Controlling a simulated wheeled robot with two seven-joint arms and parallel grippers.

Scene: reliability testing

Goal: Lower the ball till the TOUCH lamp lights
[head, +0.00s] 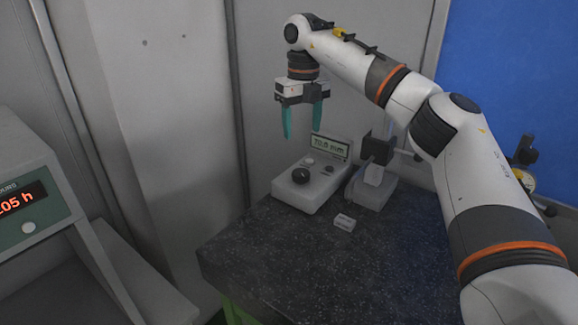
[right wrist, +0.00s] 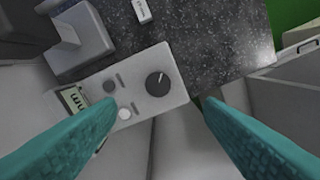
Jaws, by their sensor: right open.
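A pale control box (head: 318,188) with a black knob (head: 300,175) and a raised display (head: 330,146) stands on the dark speckled table. The display seems to read about 70.5 mm. Two small round parts, one white (head: 309,161) and one dark (head: 327,169), sit on its top face; which is the TOUCH lamp I cannot tell, and neither looks lit. My right gripper (head: 302,133) is open and empty above the box, teal fingers pointing down. In the right wrist view the knob (right wrist: 157,83) lies between the spread fingertips (right wrist: 160,102), below them. I cannot make out the ball. My left gripper is not in view.
A grey stand (head: 374,192) with a dark upper part is right of the box, close to my right arm. A small white block (head: 344,222) lies in front. A cabinet with a red readout (head: 22,199) stands at left. The table's front is clear.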

